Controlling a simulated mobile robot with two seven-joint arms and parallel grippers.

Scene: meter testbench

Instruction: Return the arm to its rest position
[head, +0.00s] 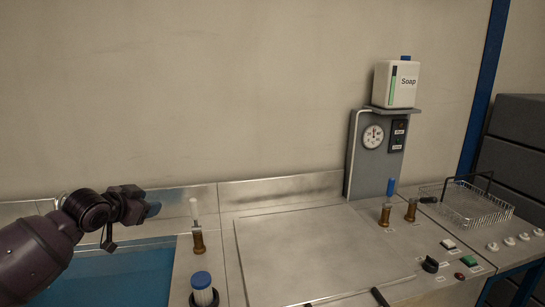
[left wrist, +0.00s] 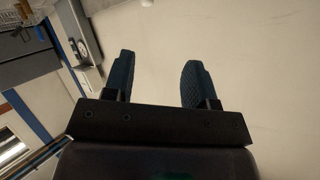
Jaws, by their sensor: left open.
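My left arm comes in from the left in the head view. Its gripper (head: 150,209) is held above the blue basin area at the bench's left end, clear of the objects on the bench. In the left wrist view the gripper (left wrist: 157,82) shows two blue fingers spread apart. There is nothing between them, only the plain wall behind. The right gripper is in neither view.
A blue basin (head: 110,280) lies below my left arm. Beside it stand a brown-based valve with a white top (head: 198,243) and a blue-capped cylinder (head: 203,290). A wire basket (head: 465,205) is at right. The metal plate (head: 320,250) is mostly clear.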

